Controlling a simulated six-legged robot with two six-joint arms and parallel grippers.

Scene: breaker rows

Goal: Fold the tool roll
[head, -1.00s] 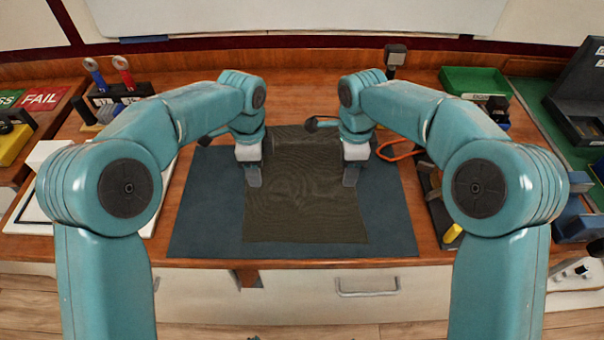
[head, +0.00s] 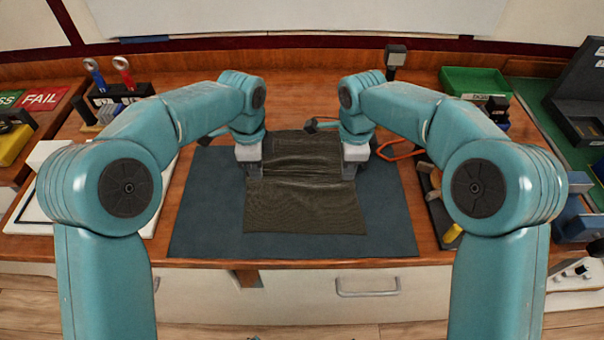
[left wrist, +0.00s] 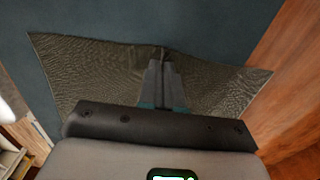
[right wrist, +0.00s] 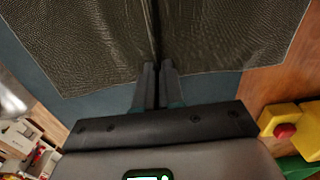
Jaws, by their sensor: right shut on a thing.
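The tool roll (head: 305,207) is a dark olive cloth lying on the blue-grey mat (head: 205,215) in the head view. A wrinkled ridge runs across it between my two grippers, with a flat part in front. My left gripper (head: 254,171) is shut on its left edge; the left wrist view shows the fingers (left wrist: 163,78) together with the cloth (left wrist: 95,68) bunched at the tips. My right gripper (head: 349,171) is shut on the right edge; the right wrist view shows its fingers (right wrist: 157,80) at a crease in the cloth (right wrist: 85,45). The fingertips are partly hidden.
A green bin (head: 472,80) stands at the back right. A black tray with a yellow-handled tool (head: 452,233) lies right of the mat, near an orange loop (head: 400,152). A white tray (head: 157,225) is at left. The mat's front strip is bare.

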